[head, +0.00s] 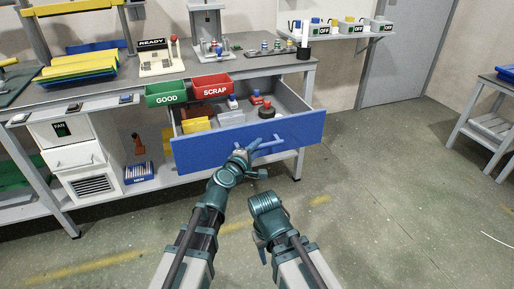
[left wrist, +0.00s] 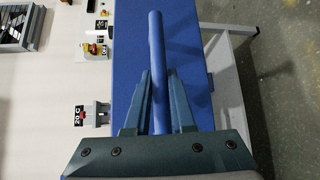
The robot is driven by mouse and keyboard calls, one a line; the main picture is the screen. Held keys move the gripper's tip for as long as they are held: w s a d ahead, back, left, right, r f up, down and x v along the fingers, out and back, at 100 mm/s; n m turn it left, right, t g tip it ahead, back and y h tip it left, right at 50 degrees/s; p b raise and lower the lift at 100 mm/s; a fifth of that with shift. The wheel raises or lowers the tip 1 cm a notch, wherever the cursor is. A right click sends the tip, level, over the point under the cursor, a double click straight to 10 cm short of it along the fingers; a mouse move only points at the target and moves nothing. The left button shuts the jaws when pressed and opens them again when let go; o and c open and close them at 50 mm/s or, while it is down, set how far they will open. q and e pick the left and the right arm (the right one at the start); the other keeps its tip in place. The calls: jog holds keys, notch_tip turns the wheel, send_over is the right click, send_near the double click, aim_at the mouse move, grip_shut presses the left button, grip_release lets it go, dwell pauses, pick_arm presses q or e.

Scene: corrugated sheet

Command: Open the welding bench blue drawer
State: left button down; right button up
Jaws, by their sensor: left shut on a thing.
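The blue drawer (head: 222,149) of the welding bench (head: 265,67) stands pulled out from under the bench top, with its inside showing. Its bar handle (head: 268,148) runs along the front face. My left gripper (head: 250,150) is at the handle and is shut on it. In the left wrist view the blue handle bar (left wrist: 156,50) passes between the two fingers of the left gripper (left wrist: 160,95), in front of the blue drawer front (left wrist: 125,55). My right gripper (head: 262,250) hangs low in front of the bench, apart from the drawer; its fingers are mostly hidden.
The open drawer holds yellow and grey blocks and several small parts. A green GOOD bin (head: 166,94) and a red SCRAP bin (head: 212,85) hang at the bench edge above it. A white cabinet (head: 72,157) stands left.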

pick_arm(q)
jog(key=c, duration=0.8)
grip_release()
jog(key=shift+o, duration=0.2)
jog(key=shift+s, duration=0.1)
